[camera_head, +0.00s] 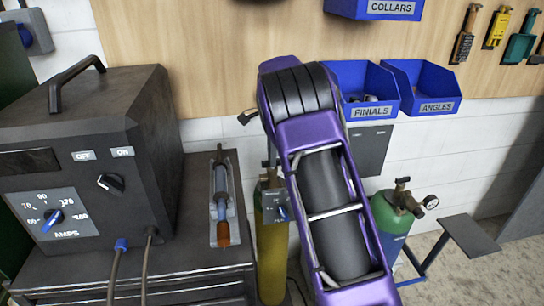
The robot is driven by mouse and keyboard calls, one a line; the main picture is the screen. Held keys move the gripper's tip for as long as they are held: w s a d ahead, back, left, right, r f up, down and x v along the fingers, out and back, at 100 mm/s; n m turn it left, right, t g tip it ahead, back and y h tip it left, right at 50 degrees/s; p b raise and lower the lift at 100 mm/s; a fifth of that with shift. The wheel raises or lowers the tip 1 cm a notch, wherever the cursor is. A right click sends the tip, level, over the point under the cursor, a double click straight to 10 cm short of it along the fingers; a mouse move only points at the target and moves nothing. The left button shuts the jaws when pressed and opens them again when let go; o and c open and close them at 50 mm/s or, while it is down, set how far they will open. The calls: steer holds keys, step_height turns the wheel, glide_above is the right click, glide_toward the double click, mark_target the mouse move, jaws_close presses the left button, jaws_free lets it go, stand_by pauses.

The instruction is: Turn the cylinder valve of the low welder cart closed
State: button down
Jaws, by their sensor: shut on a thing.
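My purple arm (325,185) crosses the middle of the head view and bends away at its top. My gripper is hidden behind it, so its hold cannot be seen. A yellow gas cylinder (272,262) stands left of the arm, its top and valve area partly covered. A green and blue cylinder (392,220) stands right of the arm, with a brass valve (403,190) and a round gauge (431,202) on top. A small grey panel with a blue knob (283,213) shows at the arm's left edge. Most of the cart between the cylinders is hidden.
A large dark welder (85,150) sits on a dark cabinet (190,262) at left, beside a torch in a tray (221,205). Blue bins (420,90) hang on the back wall. A small dark plate (469,234) on a blue frame stands at right, with bare floor near it.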

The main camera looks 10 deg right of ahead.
steer(key=shift+m, duration=0.5)
steer(key=c, duration=0.8)
jaws_free()
steer(key=shift+c, duration=0.2)
step_height(320, 180, up, 18)
steer(key=shift+f, duration=0.25)
